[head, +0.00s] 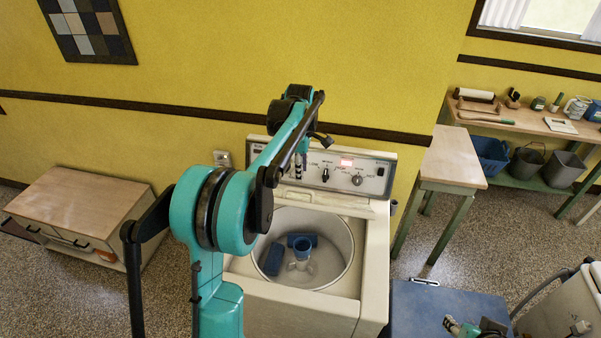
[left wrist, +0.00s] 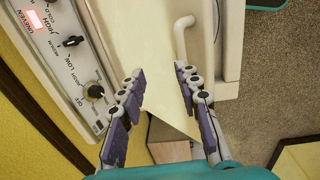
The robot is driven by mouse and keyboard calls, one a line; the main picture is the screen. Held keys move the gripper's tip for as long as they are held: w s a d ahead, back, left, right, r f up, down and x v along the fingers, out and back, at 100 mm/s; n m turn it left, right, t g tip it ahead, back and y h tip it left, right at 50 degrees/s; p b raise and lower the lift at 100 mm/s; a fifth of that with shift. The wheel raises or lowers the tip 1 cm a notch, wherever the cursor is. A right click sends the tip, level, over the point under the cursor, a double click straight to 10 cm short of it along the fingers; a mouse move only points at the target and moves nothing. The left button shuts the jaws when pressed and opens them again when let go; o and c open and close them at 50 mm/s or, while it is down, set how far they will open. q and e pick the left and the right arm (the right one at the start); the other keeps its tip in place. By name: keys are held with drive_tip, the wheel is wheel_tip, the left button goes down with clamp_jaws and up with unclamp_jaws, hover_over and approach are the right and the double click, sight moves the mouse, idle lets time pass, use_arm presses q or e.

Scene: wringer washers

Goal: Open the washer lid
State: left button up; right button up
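The cream washer (head: 375,270) stands against the yellow wall. Its round tub (head: 345,240) is uncovered, with blue items (head: 272,260) inside. The lid (head: 340,203) stands raised at the back, in front of the control panel; my left arm hides part of it. In the left wrist view, the lid (left wrist: 135,40) shows as a cream panel, with a white handle (left wrist: 180,35) at its right. My left gripper (head: 297,168) is near the panel's left part. Its fingers (left wrist: 158,88) are apart, one on each side of the lid in the picture; contact is unclear. My right gripper (head: 455,325) is partly visible at bottom right.
The control panel (head: 370,175) has knobs and a lit red display. A low wooden-topped cabinet (head: 85,205) stands left. A wooden table (head: 455,155) stands right of the washer, a workbench (head: 530,120) beyond it. A blue surface (head: 415,310) lies at lower right. Speckled floor shows between.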

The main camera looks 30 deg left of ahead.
drive_tip(key=shift+r, duration=0.3)
